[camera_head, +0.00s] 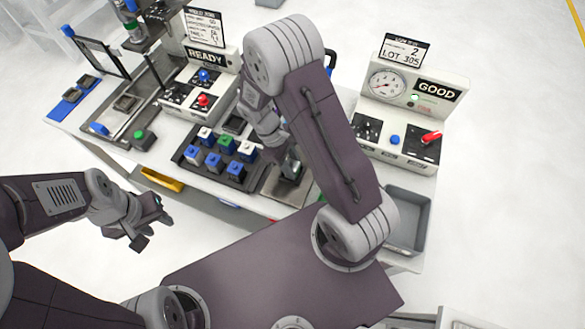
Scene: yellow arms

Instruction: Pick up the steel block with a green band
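My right gripper (284,154) is over the table, at the right end of the dark block rack (183,153). Its arm crosses in front of it, so its fingers are not clear. A small dark grey piece with a hint of green (291,171) shows just below it, above a square metal plate (277,187). I cannot tell whether this is the steel block with a green band, or whether the gripper holds it. A green-topped block (226,142) stands in the rack among blue and white ones. My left gripper (151,231) is open and empty in front of the table.
A gauge station with a GOOD sign (436,91) stands at right, with a red lever (431,137). A READY station (206,58) stands at the back. A grey bin (408,218) is at the right. A green button (140,135) is at left.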

